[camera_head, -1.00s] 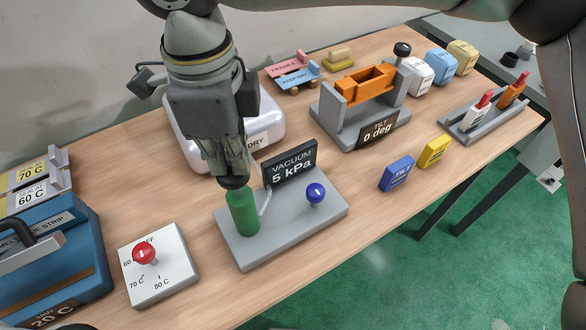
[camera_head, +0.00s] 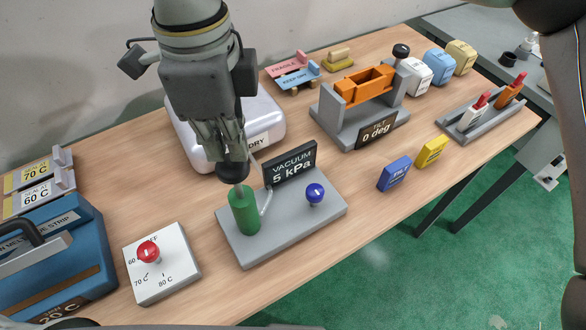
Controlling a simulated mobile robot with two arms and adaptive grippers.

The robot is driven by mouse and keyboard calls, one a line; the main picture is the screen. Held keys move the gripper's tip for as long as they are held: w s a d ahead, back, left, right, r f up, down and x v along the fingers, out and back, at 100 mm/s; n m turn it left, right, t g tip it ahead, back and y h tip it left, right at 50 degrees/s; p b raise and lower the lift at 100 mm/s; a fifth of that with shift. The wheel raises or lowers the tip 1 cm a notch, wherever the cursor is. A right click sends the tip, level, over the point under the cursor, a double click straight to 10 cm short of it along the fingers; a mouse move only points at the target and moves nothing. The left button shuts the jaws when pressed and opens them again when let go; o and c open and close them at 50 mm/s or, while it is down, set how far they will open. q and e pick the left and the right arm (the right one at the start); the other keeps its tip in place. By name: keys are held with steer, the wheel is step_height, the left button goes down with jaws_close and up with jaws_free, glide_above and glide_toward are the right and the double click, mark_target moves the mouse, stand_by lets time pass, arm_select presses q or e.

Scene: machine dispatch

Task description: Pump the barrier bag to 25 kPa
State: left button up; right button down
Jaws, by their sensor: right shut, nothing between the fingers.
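The puffy, pale barrier bag (camera_head: 268,112) lies behind my right gripper, its label partly hidden. In front of it, a grey vacuum pump base (camera_head: 285,232) carries a green cylinder (camera_head: 243,212), a blue knob (camera_head: 315,193) and a black display (camera_head: 290,163) reading "VACUUM 5 kPa". A black pump handle (camera_head: 231,172) stands above the cylinder on a short visible rod. My right gripper (camera_head: 224,152) points down with its fingertips shut right at the top of the handle; I cannot tell whether they touch. My left gripper is not in view.
A white dial box (camera_head: 165,270) with a red knob and a blue sealer (camera_head: 60,250) stand at left. A grey stand with an orange cradle (camera_head: 365,82) and a "TILT 0 deg" sign is behind right. Blue (camera_head: 394,172) and yellow (camera_head: 432,151) blocks lie near the front edge.

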mark_target(231, 163)
steer(key=shift+f, duration=0.2)
steer(key=shift+f+b, duration=1.95)
steer(key=shift+b, duration=0.15)
steer(key=shift+r, duration=0.2)
steer(key=shift+r+p, duration=1.2)
steer(key=shift+r, duration=0.75)
steer(key=shift+f+b, duration=0.25)
steer(key=shift+b, duration=0.05)
